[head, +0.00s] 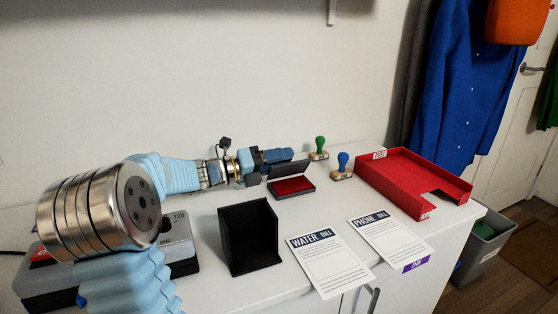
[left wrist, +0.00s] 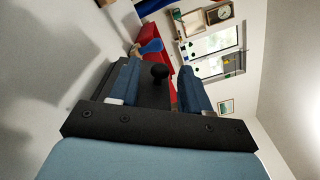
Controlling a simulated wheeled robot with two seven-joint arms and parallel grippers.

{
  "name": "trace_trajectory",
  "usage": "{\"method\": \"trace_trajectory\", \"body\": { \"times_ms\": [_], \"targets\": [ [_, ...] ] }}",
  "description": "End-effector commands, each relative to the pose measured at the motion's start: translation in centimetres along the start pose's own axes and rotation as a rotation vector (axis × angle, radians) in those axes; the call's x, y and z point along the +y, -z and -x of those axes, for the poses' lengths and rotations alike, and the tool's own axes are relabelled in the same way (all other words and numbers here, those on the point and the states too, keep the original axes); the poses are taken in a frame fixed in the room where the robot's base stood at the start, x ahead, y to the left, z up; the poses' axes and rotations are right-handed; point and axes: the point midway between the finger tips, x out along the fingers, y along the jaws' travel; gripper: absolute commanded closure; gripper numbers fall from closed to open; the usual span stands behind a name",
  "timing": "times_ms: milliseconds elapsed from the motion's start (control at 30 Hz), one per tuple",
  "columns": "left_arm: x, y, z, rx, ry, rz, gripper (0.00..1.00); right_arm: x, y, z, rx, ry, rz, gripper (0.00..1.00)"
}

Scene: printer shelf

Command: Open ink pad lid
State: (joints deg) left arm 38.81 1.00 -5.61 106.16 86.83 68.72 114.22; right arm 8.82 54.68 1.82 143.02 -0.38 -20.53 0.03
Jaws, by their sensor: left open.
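The ink pad (head: 293,187) lies on the white cabinet top, a dark case with its red pad showing. Its dark lid (head: 290,170) stands raised and tilted at the back of the case. My left gripper (head: 278,157) is behind the lid, its blue fingers apart. I cannot tell whether the fingers touch the lid. My right gripper is not in view.
A green-handled stamp (head: 319,146) and a blue-handled stamp (head: 343,161) stand right of the pad. A red tray (head: 440,184) is farther right. A black holder (head: 247,238), a water bill (head: 327,262) and a phone bill (head: 386,241) are in front.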

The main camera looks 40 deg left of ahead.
Motion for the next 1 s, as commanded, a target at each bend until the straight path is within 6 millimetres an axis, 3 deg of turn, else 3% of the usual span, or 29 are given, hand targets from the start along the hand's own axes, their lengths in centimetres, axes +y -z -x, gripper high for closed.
{"method": "trace_trajectory", "body": {
  "times_ms": [133,433,1000],
  "targets": [
    [0.01,-0.01,0.02,0.000,0.000,0.000,0.54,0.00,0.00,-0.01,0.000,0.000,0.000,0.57],
    [0.02,-0.01,0.05,0.000,0.000,0.000,1.00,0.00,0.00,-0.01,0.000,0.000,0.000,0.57],
    [0.03,-0.13,0.08,0.000,-0.001,0.066,1.00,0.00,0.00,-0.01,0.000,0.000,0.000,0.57]
  ]
}}
